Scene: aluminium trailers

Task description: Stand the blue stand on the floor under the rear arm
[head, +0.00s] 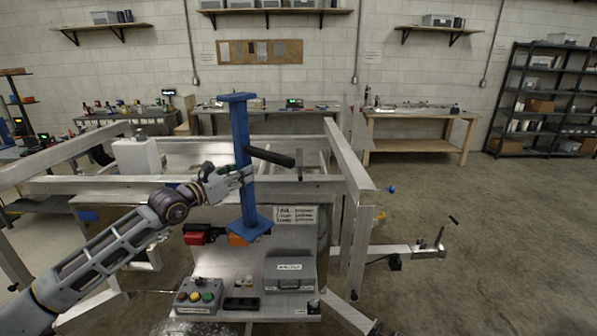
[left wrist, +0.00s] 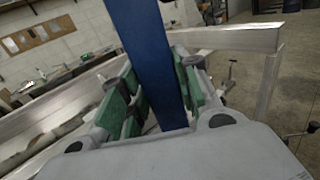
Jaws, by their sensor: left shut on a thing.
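The blue stand (head: 241,150) is upright in the head view, a square post with a flat plate at top and bottom and a dark handle sticking out to the right. My left gripper (head: 246,176) is shut on its post, a little below the handle. In the left wrist view the blue post (left wrist: 148,50) runs between the green-padded fingers of the gripper (left wrist: 160,105). The stand is held up in front of the aluminium trailer frame (head: 352,170). An arm (head: 410,249) of the trailer reaches out to the right, low over the floor. My right gripper is not in view.
A grey table (head: 225,265) with a button box (head: 199,296) and a grey case (head: 290,271) stands below the stand. A white container (head: 137,156) is at the left. Open concrete floor (head: 480,220) lies to the right. Workbenches (head: 420,120) line the back wall.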

